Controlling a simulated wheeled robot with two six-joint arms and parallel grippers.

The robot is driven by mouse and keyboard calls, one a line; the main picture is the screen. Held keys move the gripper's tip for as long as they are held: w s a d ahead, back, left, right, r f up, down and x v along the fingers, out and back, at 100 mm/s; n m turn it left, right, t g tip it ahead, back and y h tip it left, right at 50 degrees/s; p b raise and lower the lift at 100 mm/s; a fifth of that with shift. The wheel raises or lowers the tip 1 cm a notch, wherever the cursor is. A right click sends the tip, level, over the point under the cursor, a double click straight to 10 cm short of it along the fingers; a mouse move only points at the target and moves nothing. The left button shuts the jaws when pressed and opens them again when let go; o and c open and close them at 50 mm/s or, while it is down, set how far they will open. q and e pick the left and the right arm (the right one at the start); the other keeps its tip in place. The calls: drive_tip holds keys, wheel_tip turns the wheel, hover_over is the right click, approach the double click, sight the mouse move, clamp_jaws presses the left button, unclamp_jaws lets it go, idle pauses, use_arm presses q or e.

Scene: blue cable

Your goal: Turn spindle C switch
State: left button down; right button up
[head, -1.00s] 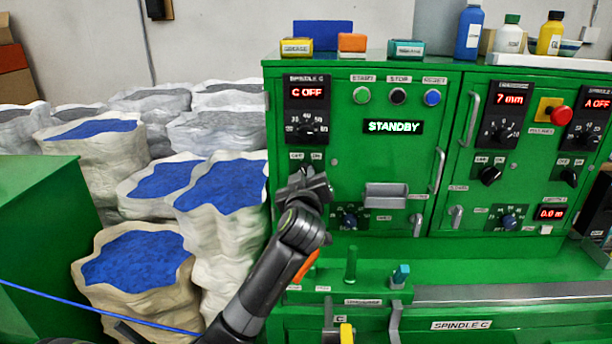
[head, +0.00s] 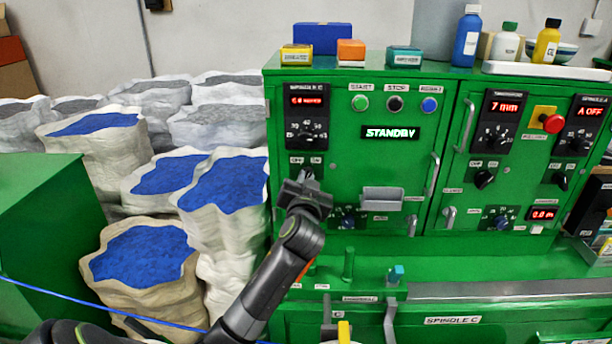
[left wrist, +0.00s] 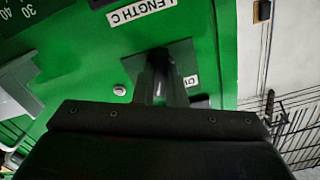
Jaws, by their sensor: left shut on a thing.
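The spindle C switch (head: 306,172) sits under the OFF and ON labels, below the spindle C panel (head: 305,116) on the green cabinet. Most of it is hidden behind my left gripper (head: 306,181). In the left wrist view the dark switch knob (left wrist: 159,57) is between the fingers of my left gripper (left wrist: 160,82), which is shut on it. The red display (head: 306,95) on the panel is lit, but its text is too blurred to read for sure. My right gripper is not in view.
White sacks with blue fill (head: 222,186) stand left of the cabinet. A blue cable (head: 60,294) crosses low at the left.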

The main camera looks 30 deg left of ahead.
use_arm(q)
drive_tip(key=shift+r+m, duration=0.1)
drive_tip(key=shift+m, duration=0.5)
drive_tip(key=shift+p, duration=0.35)
drive_tip(key=c, duration=1.5)
unclamp_jaws()
